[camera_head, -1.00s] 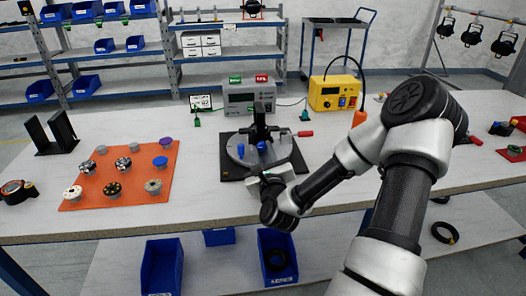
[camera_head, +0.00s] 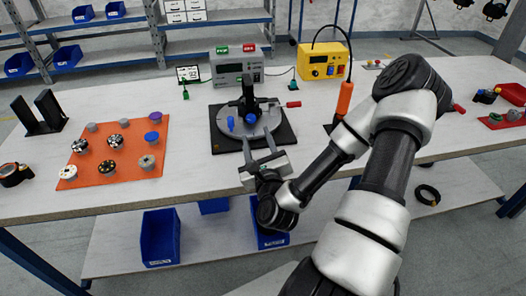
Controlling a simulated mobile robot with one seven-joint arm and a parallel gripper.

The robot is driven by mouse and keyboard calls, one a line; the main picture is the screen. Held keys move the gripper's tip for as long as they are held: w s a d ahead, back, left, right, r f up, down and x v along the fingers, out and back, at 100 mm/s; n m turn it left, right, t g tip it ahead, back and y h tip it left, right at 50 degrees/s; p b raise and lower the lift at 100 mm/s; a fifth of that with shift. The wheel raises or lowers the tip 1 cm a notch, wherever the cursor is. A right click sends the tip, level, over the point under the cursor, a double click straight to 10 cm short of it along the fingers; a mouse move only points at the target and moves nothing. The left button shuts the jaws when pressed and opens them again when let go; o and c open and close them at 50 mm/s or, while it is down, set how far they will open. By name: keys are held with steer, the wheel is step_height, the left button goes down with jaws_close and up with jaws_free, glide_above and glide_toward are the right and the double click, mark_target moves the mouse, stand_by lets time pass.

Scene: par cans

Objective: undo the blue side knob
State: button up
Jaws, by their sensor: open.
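A round grey fixture (camera_head: 268,121) sits on a black square base (camera_head: 224,145) in the middle of the bench. A black upright clamp post (camera_head: 249,92) stands on it. Two small blue knobs show: one at the left of the disc (camera_head: 231,123) and one in front of the post (camera_head: 251,118). I cannot tell for certain which is the side knob. A red-tipped handle (camera_head: 293,104) sticks out to the right. My gripper (camera_head: 258,138) is open and empty, its two fingers pointing at the fixture's near side, below the knobs in the picture. Contact cannot be judged.
An orange mat (camera_head: 120,182) with several round parts lies to the left. A grey meter box (camera_head: 236,66) and a yellow power unit (camera_head: 323,61) stand behind. An orange-handled tool (camera_head: 345,98) is right of the fixture. Bench between mat and fixture is clear.

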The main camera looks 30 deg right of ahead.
steer(key=p+v, duration=0.3)
steer(key=v, duration=0.1)
steer(key=p+v, duration=0.4)
steer(key=shift+r, duration=0.25)
steer(key=shift+s+a+f+p, duration=0.15)
steer(key=shift+s+a+p, duration=0.05)
steer(key=shift+s+p, duration=0.4)
